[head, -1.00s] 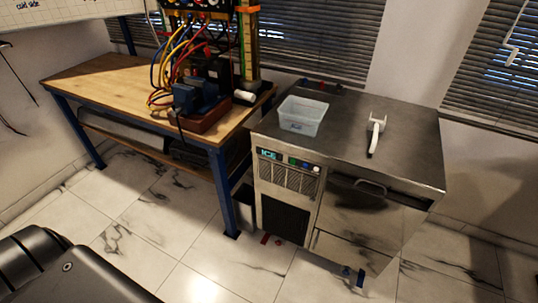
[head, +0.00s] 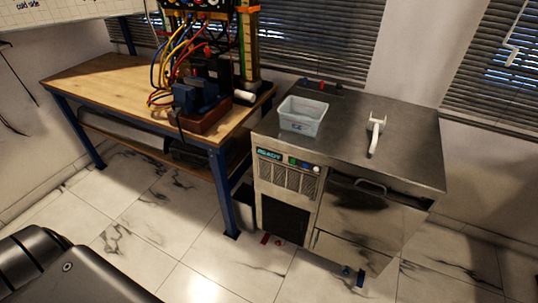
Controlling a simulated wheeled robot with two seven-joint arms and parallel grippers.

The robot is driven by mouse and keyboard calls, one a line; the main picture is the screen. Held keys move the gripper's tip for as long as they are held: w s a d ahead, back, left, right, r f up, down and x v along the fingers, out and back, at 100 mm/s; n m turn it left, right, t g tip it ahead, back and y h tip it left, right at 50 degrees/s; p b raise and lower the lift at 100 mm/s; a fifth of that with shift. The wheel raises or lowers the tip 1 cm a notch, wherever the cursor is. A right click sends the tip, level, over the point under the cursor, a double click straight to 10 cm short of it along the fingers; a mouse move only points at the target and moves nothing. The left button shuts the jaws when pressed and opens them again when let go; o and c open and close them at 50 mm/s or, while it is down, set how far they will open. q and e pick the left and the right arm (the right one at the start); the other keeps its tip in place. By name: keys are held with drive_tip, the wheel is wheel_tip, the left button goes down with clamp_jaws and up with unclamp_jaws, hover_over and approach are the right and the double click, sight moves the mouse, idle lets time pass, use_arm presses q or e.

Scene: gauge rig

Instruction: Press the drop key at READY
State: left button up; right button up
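A steel ice machine (head: 285,183) stands right of the workbench. The small display (head: 268,156) on its front panel is lit and appears to read READY. Small coloured keys (head: 300,164) sit right of the display, with a pale round knob or key (head: 316,170) at the end. Which one is the drop key is too small to read. A clear plastic bin (head: 302,117) sits on the machine's top, and a white scoop (head: 376,134) lies right of it. Neither of my grippers is in view; a dark part of my body shows at lower left.
A wooden workbench (head: 100,78) with blue legs stands at left, carrying a rig with coloured cables (head: 180,55) and a blue vise-like block (head: 193,95). A handled door (head: 370,187) is on the machine's front.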

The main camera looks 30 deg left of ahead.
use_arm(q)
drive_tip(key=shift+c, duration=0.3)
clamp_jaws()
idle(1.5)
